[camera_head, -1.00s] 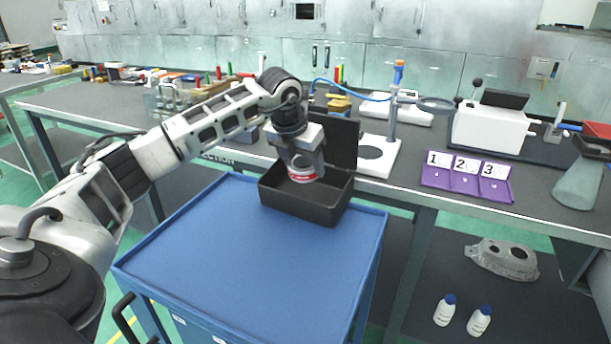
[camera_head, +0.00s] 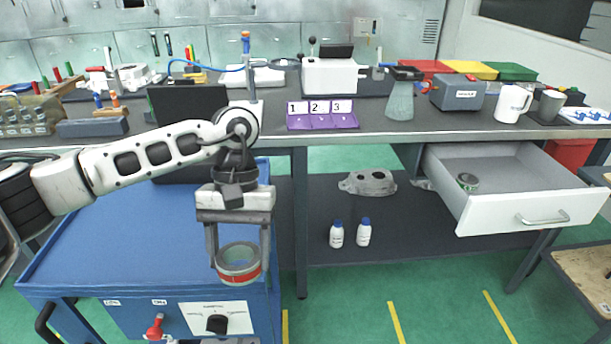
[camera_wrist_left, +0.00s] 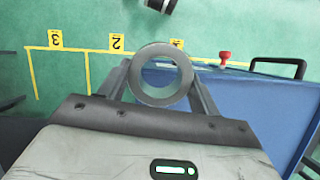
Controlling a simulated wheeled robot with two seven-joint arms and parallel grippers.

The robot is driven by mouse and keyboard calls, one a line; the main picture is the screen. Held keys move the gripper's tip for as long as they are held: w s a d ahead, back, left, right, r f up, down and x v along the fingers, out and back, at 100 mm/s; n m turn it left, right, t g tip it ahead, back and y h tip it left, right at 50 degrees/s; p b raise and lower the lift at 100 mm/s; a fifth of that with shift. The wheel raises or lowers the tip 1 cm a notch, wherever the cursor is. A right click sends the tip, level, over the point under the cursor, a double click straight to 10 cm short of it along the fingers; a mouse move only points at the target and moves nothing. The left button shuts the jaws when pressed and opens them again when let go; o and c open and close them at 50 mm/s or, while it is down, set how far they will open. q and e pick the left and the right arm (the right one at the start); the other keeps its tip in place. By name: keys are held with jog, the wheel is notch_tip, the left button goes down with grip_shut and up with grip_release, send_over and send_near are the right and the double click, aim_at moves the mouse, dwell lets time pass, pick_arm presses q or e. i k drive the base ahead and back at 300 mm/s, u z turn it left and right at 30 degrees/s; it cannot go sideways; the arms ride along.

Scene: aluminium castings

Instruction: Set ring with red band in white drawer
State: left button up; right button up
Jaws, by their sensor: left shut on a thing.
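The ring with the red band (camera_head: 238,277) is a grey metal ring with a red stripe around its lower part. My left gripper (camera_head: 238,262) is shut on it and holds it in the air at the right edge of the blue cart; the ring (camera_wrist_left: 160,96) also shows between the fingers in the left wrist view. The white drawer (camera_head: 520,213) is pulled open under the bench at the right. A ring with a green band (camera_head: 467,183) lies inside it, near its left side. My right gripper is not in view.
The blue cart (camera_head: 110,240) stands below my left arm, with a black box (camera_head: 185,105) at its back. Two white bottles (camera_head: 350,234) and a grey casting (camera_head: 367,183) sit on the lower shelf between cart and drawer. A stool (camera_head: 590,270) stands at right.

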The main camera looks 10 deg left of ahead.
aim_at(517, 186)
jog(key=z, duration=0.8)
jog(key=i, duration=0.7)
jog(key=z, duration=1.05)
jog(key=i, duration=1.25)
jog(key=u, duration=0.5)
jog(key=i, duration=0.4)
jog(key=u, duration=0.3)
